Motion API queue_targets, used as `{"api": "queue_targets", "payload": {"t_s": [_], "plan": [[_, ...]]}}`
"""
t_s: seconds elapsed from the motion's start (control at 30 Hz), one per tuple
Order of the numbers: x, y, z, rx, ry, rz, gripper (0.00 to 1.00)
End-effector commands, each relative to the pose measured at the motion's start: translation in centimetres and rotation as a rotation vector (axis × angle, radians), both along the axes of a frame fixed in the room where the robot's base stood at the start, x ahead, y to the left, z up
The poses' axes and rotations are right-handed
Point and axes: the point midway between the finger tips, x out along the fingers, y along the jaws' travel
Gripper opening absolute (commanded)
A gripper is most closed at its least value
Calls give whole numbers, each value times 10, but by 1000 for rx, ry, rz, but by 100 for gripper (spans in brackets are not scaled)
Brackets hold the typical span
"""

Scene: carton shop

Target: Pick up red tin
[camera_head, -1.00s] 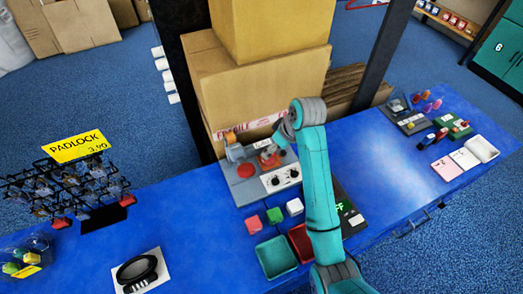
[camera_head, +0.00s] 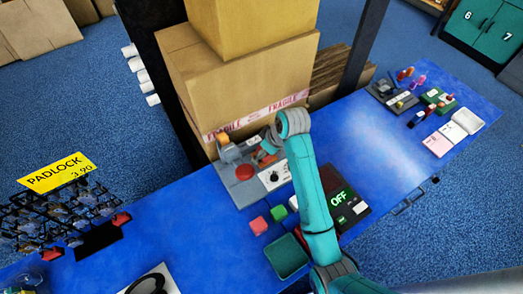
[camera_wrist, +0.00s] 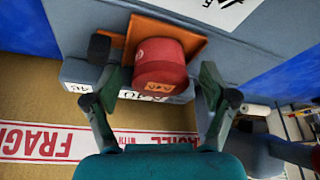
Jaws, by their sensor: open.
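The red tin (camera_wrist: 160,66) is in the middle of the wrist view, with an orange label on its side. An orange plate (camera_wrist: 189,41) shows behind it. My gripper (camera_wrist: 155,88) is open, with one finger on each side of the tin. I see gaps between the fingers and the tin, and cannot tell any contact. In the head view my gripper (camera_head: 268,147) is over the grey machine (camera_head: 229,156) at the back of the blue counter. A bit of red (camera_head: 262,158) shows there, mostly hidden by my arm.
A FRAGILE-taped carton (camera_head: 235,80) stands close behind the machine. A dial panel (camera_head: 274,177), a red block (camera_head: 258,226), a green block (camera_head: 278,213) and a green tray (camera_head: 287,256) are in front. A display reading OFF (camera_head: 340,198) is to the right. The counter's middle right is clear.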

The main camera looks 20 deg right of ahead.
Motion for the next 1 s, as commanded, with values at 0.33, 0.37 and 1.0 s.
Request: {"api": "queue_targets", "payload": {"t_s": [0.33,0.37,1.0], "plan": [[0,0,0,0,1,0,16],[0,0,0,0,0,0,10],[1,0,67,0,-4,0,9]]}}
